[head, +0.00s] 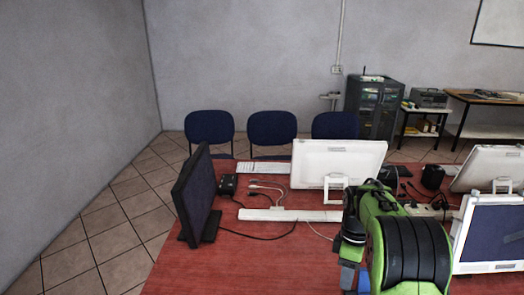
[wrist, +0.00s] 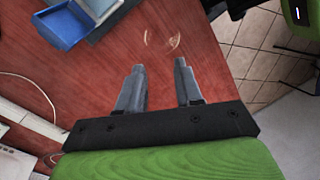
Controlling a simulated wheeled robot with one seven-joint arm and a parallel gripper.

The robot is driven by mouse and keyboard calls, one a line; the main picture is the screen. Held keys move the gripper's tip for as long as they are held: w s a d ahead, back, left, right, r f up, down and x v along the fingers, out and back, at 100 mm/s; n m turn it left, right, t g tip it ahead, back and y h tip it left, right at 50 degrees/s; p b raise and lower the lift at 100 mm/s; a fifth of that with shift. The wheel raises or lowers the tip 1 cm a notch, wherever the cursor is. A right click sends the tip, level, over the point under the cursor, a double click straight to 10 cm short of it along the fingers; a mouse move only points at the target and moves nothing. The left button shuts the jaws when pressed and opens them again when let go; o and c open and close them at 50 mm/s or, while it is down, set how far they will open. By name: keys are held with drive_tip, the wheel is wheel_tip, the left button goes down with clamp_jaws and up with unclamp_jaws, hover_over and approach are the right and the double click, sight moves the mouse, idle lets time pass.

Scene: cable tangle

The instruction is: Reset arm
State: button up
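My gripper (wrist: 160,85) shows in the wrist view with its two grey fingers apart and nothing between them. It is over the red table (wrist: 205,70), close to a table edge, with tiled floor beyond. In the head view my green and black arm (head: 400,240) is folded at the lower right, over the table (head: 230,265). The fingertips cannot be made out in the head view. A blue box-like object (wrist: 62,28) lies at the upper left of the wrist view.
A dark monitor (head: 195,195) stands at the table's left end. Another white-framed screen (head: 490,235) stands close on the right. The table's front left is clear.

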drive_tip(key=s+a+r+m+t, duration=0.2)
drive_tip(key=s+r+m, duration=0.1)
drive_tip(key=s+r, duration=0.3)
drive_tip(key=s+a+r+m+t, duration=0.2)
drive_tip(key=s+a+r+m, duration=0.1)
drive_tip(key=s+r, duration=0.35)
drive_tip(key=s+a+m+t, duration=0.1)
drive_tip(key=s+m+t, duration=0.2)
drive_tip(key=s, duration=0.9)
drive_tip(key=m, duration=0.3)
drive_tip(key=shift+s+a+r+m+t, duration=0.2)
drive_tip(key=shift+s+m+t, duration=0.1)
drive_tip(key=shift+s+t, duration=0.1)
drive_tip(key=shift+w, duration=0.1)
